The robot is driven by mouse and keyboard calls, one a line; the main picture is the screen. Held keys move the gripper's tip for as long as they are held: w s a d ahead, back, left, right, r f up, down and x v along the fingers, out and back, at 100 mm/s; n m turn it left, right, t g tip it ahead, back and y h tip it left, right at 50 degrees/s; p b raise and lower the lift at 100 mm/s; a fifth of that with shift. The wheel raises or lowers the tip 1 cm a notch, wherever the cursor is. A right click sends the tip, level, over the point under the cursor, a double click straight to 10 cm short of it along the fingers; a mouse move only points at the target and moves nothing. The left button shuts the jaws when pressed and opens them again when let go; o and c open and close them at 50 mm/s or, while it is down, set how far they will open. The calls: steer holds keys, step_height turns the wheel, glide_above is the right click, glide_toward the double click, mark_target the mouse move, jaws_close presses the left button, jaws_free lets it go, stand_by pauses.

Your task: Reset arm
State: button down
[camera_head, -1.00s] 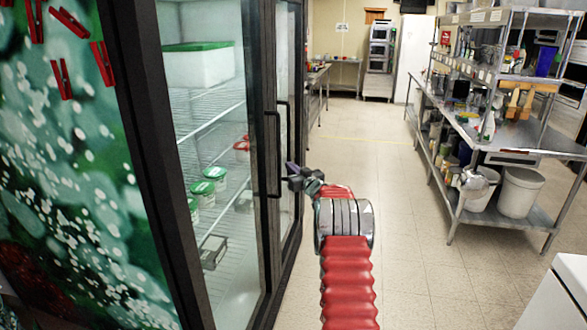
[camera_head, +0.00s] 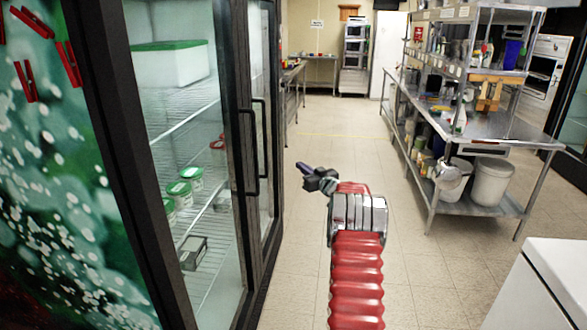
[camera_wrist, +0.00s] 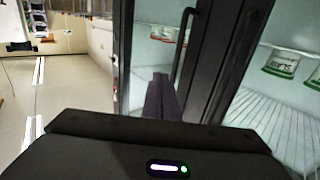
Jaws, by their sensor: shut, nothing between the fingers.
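My gripper (camera_head: 301,168) is at the end of my red arm, in the middle of the head view. Its fingers are shut and hold nothing. It points left toward the glass-door fridge and appears apart from the door handle (camera_head: 249,150). In the wrist view my shut fingers (camera_wrist: 161,98) point at the dark door frame, with a handle (camera_wrist: 184,42) just beyond them.
The fridge holds a green-lidded tub (camera_head: 170,63) and several small green-lidded containers (camera_head: 179,194). A metal shelving unit (camera_head: 480,207) with buckets stands at right. A white cabinet (camera_head: 545,290) is at the lower right. The tiled floor (camera_head: 330,135) ahead is clear.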

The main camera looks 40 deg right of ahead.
steer(key=shift+s+d, duration=0.2)
stand_by(0.6)
steer(key=s+d+f+m+g+h, duration=0.2)
steer(key=s+d+f+g+h, duration=0.25)
steer(key=f, duration=0.55)
steer(key=s+a+f+m+g, duration=0.2)
steer(key=s+a+g, duration=0.25)
steer(key=s, duration=0.25)
steer(key=s+a+r+n+g+y, duration=0.1)
steer(key=s+a+r, duration=0.4)
steer(key=a, duration=1.5)
steer(key=s+a+r+n+g+y, duration=0.1)
steer(key=s+a+r+n+y, duration=0.2)
steer(key=s+a, duration=1.2)
steer(key=s+a+r+n+g+y, duration=0.1)
steer(key=s+a+r+y, duration=0.3)
steer(key=a, duration=2)
steer(key=s+r+n, duration=0.1)
steer(key=s+r, duration=0.4)
steer(key=s, duration=0.2)
steer(key=shift+a+r, duration=0.2)
steer(key=shift+a, duration=0.2)
